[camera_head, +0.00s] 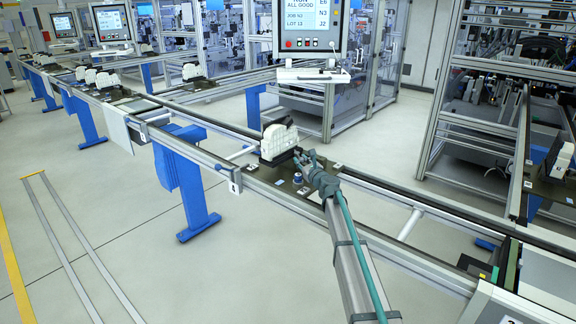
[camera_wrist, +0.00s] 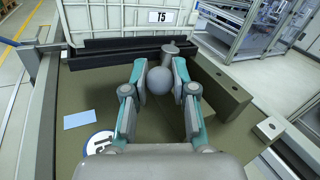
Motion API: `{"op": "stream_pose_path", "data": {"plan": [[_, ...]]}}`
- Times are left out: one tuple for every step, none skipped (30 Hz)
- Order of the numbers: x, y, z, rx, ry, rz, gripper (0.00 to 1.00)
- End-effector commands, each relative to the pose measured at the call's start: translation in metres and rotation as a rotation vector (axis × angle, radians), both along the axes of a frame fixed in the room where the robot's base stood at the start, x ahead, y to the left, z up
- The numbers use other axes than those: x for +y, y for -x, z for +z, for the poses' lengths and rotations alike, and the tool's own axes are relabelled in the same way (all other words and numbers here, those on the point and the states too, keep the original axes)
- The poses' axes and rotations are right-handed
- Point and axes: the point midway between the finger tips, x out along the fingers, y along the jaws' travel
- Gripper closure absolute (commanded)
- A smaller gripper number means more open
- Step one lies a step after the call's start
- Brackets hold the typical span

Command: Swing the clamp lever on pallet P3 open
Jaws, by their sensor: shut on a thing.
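In the wrist view, a grey ball knob (camera_wrist: 159,80) sits between my gripper's two fingers (camera_wrist: 159,70), which are shut on it. I take the knob as the end of the clamp lever; the lever's arm is mostly hidden by the knob and fingers. A short metal cylinder (camera_wrist: 178,49) stands just beyond it. The lever is on a dark olive pallet (camera_wrist: 70,100), which carries a white ribbed block (camera_wrist: 110,20) tagged T5. In the head view, my gripper (camera_head: 300,157) reaches down to the pallet (camera_head: 284,184) beside the white block (camera_head: 279,140). I cannot read P3 anywhere.
A raised dark bar (camera_wrist: 218,85) with holes lies right of the fingers in the wrist view. The pallet sits on a conveyor rail (camera_head: 230,170). Other pallets with white blocks stand farther up the line. A screen (camera_head: 308,25) stands behind.

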Motion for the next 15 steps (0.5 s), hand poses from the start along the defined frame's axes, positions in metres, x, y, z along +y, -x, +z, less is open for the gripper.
{"op": "stream_pose_path", "data": {"plan": [[-0.0028, -0.0006, 0.0002, 0.0, 0.0, -0.007, 1.0], [-0.0035, -0.0008, 0.0004, 0.0, 0.0, -0.01, 1.0], [-0.0041, -0.001, 0.0005, 0.0, 0.0, -0.011, 1.0], [-0.0042, -0.001, 0.0005, 0.0, 0.0, -0.012, 1.0], [-0.0042, -0.001, 0.0006, 0.0, 0.0, -0.012, 1.0], [-0.004, -0.0009, 0.0006, 0.0, 0.0, -0.012, 1.0], [-0.0039, -0.0009, 0.0005, 0.0, 0.0, -0.011, 1.0], [-0.0038, -0.0009, 0.0006, 0.0, 0.0, -0.011, 1.0], [-0.0036, -0.0008, 0.0006, 0.0, 0.0, -0.011, 1.0], [-0.0035, -0.0008, 0.0006, 0.0, 0.0, -0.01, 1.0], [-0.0035, -0.0008, 0.0006, 0.0, 0.0, -0.01, 1.0], [-0.0034, -0.0008, 0.0006, 0.0, 0.001, -0.01, 0.71], [-0.0033, -0.0008, 0.0005, 0.0, 0.001, -0.01, 0.66], [-0.0032, -0.0007, 0.0005, 0.0, 0.001, -0.009, 0.61], [-0.0032, -0.0007, 0.0004, 0.0, 0.001, -0.009, 0.54]]}}
